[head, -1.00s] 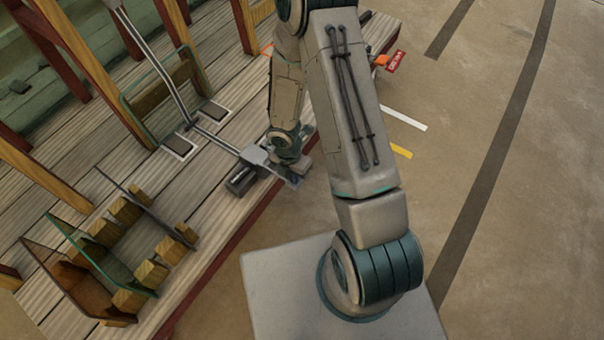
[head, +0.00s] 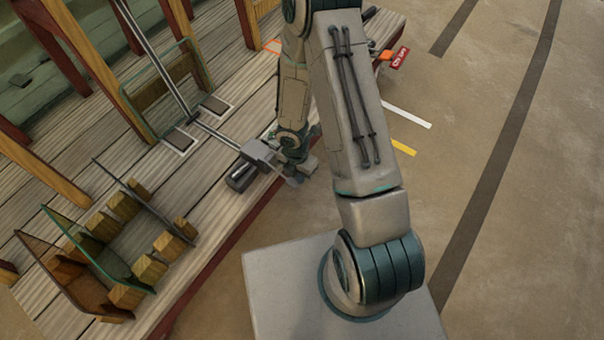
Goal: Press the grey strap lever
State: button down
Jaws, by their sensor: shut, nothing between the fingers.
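A long grey metal rod (head: 215,134) runs down across the deck to a grey block (head: 262,153) with a dark cylinder (head: 242,176) beside it. I cannot tell for sure which part here is the grey strap lever; no strap is clear. My gripper (head: 297,179) is at the deck's edge, just right of the block, below my wrist. It is small and partly hidden, but looks shut and empty. I cannot tell whether it touches the block.
Glass panels (head: 95,258) stand in slotted wooden blocks at the lower left. A wooden frame (head: 85,60) rises at the upper left. A red tag (head: 401,58) hangs at the deck's far right end. The floor (head: 520,210) to the right is clear.

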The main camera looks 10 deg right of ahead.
jog(key=shift+s+f, duration=0.25)
jog(key=s+d+r+p, duration=0.1)
jog(key=r+p, duration=0.2)
jog(key=r, duration=0.3)
jog(key=s+d+r+p, duration=0.2)
jog(key=r+p, duration=0.2)
jog(key=r, duration=0.3)
jog(key=shift+s+d+r, duration=0.2)
jog(key=shift+s+d, duration=0.05)
jog(key=shift+d, duration=0.05)
dwell(1.3)
